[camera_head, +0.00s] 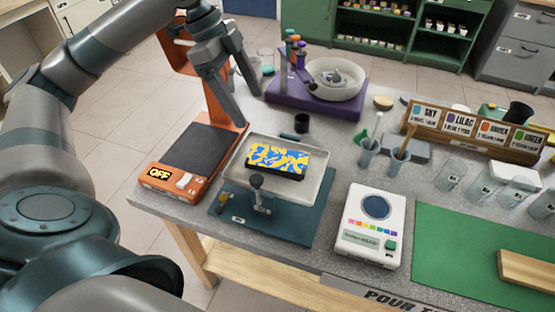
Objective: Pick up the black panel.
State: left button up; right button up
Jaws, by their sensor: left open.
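A black-edged panel (278,158) lies flat in a shallow white tray (318,187). Its top carries a yellow, blue and white marbled pattern. The tray rests above a teal base (290,227) with a small dark-knobbed post at its front. My left gripper (248,109) comes down from the top left. It is open and empty, with its fingers pointing down behind and left of the tray, apart from the panel. My right gripper is not in view.
An orange device (161,179) with a dark flat plate and an "OFF" display stands left of the tray. A purple spinner base (318,104) with a white bowl is behind. A white scale (357,242), beakers (448,175) and a green mat (455,252) lie right.

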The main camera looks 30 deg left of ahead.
pick_arm(q)
jog(key=p, duration=0.1)
send_near(277, 158)
jog(key=shift+x, duration=1.1)
jog(key=shift+d+f, duration=0.25)
jog(key=shift+f, duration=0.1)
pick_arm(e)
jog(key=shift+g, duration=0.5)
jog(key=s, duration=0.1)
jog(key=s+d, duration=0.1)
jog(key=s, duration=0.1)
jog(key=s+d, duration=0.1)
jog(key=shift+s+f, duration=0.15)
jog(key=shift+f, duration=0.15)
pick_arm(q)
jog(key=shift+d+f+p, duration=0.2)
jog(key=shift+f+p, duration=0.2)
jog(key=p+x, duration=0.1)
jog(key=x, duration=0.3)
jog(key=shift+w+f, duration=0.1)
jog(key=shift+w, duration=0.05)
jog(key=c, duration=1.2)
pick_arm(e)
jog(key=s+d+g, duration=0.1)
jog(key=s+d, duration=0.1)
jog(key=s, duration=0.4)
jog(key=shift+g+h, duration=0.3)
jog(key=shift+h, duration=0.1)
